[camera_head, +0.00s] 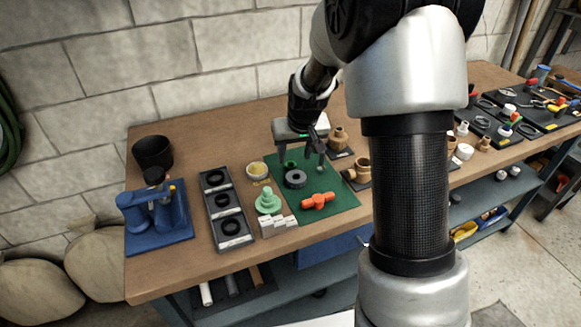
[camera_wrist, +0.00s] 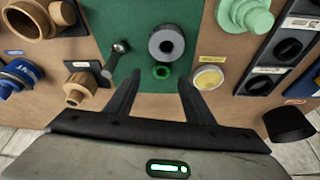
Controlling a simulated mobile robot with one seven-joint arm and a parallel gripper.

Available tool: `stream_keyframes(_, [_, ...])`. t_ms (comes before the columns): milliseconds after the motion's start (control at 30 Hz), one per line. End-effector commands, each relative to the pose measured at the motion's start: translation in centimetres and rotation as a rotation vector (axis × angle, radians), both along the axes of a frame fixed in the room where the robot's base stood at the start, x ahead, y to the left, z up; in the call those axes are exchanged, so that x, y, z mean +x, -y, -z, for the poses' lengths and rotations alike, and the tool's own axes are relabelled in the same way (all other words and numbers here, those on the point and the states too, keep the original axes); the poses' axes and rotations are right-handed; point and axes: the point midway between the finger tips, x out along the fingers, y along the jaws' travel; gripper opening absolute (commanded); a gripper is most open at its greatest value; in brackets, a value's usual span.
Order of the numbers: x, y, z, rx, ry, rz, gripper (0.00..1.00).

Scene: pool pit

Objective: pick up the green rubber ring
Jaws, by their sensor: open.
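The green rubber ring (camera_wrist: 161,72) lies on the dark green mat (camera_wrist: 180,12) near the mat's edge. In the wrist view it sits between and just beyond my open fingertips, right beside a grey ring-shaped part (camera_wrist: 166,43). In the head view the green ring (camera_head: 290,164) shows under my gripper (camera_head: 300,155), partly hidden, with the grey part (camera_head: 294,179) in front of it. My gripper (camera_wrist: 160,78) is open and empty, pointing down above the mat. I cannot tell the exact height of the fingertips above the ring.
A small cup of yellow paste (camera_wrist: 208,77) stands right of the ring, and a dark metal knobbed tool (camera_wrist: 117,58) lies left. An orange valve (camera_head: 318,201), pale green stepped part (camera_head: 268,201) and black ring tray (camera_head: 226,208) are nearby. Tan fittings (camera_head: 357,171) stand at the right.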

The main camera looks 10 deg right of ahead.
Motion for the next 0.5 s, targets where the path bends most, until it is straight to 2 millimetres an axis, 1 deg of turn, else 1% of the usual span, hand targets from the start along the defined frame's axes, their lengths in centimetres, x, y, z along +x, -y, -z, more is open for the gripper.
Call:
stream_keyframes(200, [1.2, -0.5, 3.0, 0.0, -0.004, -0.001, 0.48])
stream_keyframes(300, [1.7, -0.5, 4.0, 0.0, -0.003, 0.0, 0.48])
stream_keyframes(400, [2.0, -0.5, 4.6, 0.0, -0.002, 0.0, 0.48])
stream_keyframes(500, [2.1, -0.5, 4.6, 0.0, -0.001, 0.0, 0.48])
